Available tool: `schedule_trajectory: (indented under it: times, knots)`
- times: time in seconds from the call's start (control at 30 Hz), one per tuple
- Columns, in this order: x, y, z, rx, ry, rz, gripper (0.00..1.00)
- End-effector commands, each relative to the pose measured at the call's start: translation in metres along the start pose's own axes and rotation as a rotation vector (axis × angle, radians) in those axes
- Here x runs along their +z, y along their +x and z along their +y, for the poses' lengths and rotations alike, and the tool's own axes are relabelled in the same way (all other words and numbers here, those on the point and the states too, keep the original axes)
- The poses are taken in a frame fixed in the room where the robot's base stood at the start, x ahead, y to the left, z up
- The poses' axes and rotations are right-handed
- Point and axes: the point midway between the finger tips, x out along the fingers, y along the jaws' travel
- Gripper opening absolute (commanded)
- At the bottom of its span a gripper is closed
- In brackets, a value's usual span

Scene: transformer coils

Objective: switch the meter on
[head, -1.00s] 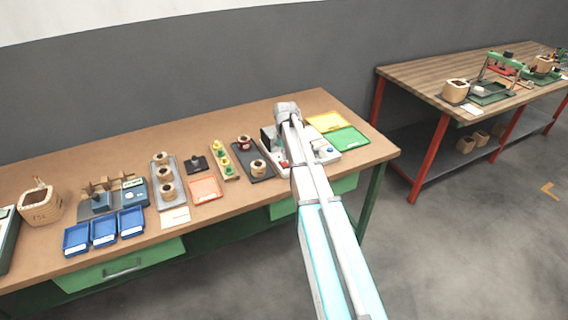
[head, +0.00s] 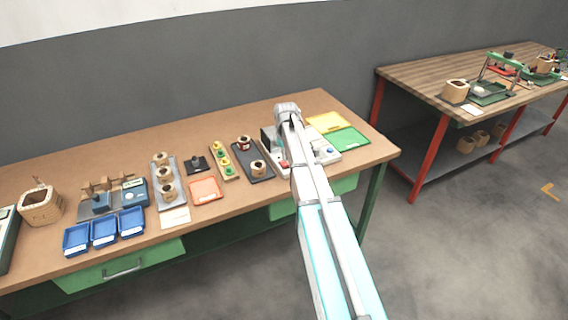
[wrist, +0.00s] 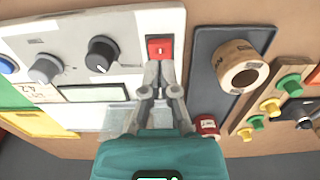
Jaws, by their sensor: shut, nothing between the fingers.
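The meter (wrist: 130,22) is a pale panel with dark and grey knobs, a blue button and a display window; it also shows in the head view (head: 327,157), partly hidden by my arm. Its red switch (wrist: 160,48) sits in a dark frame at the panel's edge in the wrist view. My gripper (wrist: 160,68) is shut and empty, with its fingertips at the lower edge of the red switch. I cannot tell whether they touch it. In the head view my arm hides the fingertips.
Beside the meter is a dark tray (wrist: 203,92) with a wound coil (wrist: 241,66) and a red-ended spool (wrist: 206,126). A wooden strip with green and yellow pegs (wrist: 270,105) lies beyond. Green (head: 349,139) and yellow (head: 325,121) mats lie on the meter's other side.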

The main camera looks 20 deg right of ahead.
Motion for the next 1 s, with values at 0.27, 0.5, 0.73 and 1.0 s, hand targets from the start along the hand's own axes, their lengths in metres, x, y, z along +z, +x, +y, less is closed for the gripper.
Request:
schedule_trajectory:
  times: [0.27,0.5,0.73,1.0]
  knots:
    - [0.0,0.0016,0.0,0.0,0.0,0.0,0.0]
    - [-0.0001,0.0043,0.0,0.0,0.0,0.0,0.0]
    - [0.0,0.0067,0.0,0.0,0.0,0.0,0.0]
    - [0.0,0.0095,0.0,0.0,0.0,0.0,0.0]
